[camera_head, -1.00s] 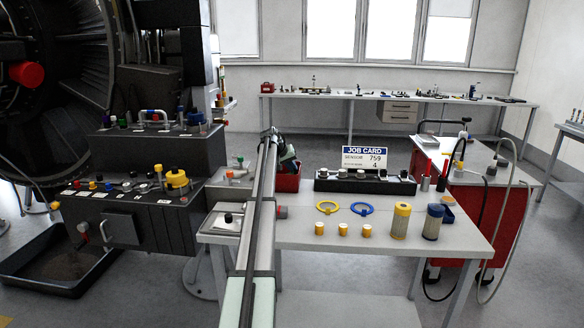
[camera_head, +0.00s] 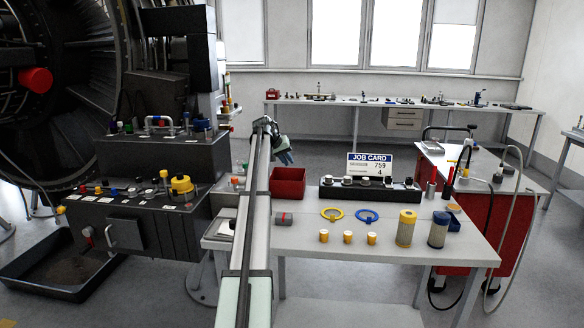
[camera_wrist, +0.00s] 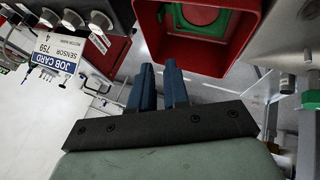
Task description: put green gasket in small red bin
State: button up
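The small red bin (camera_head: 291,187) stands on the bench just right of my arm. In the wrist view the red bin (camera_wrist: 151,31) is at the top, and the green gasket (camera_wrist: 200,17) lies inside it, partly cut off by the frame edge. The bin wall hides the gasket in the head view. My gripper (camera_wrist: 160,72) has its two blue fingers apart with nothing between them, outside the bin. In the head view my gripper (camera_head: 286,155) is small, behind and above the bin; its fingers are hard to make out there.
Yellow and blue rings (camera_head: 367,216), several yellow-orange caps (camera_head: 348,237) and two cylindrical filters (camera_head: 406,228) stand on the bench (camera_head: 453,258). A dark rack with knobs (camera_head: 367,191) and the job card (camera_head: 369,165) are behind them. A dark machine block (camera_head: 150,230) is left of my arm.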

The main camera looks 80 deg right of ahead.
jog(key=shift+v, duration=1.2)
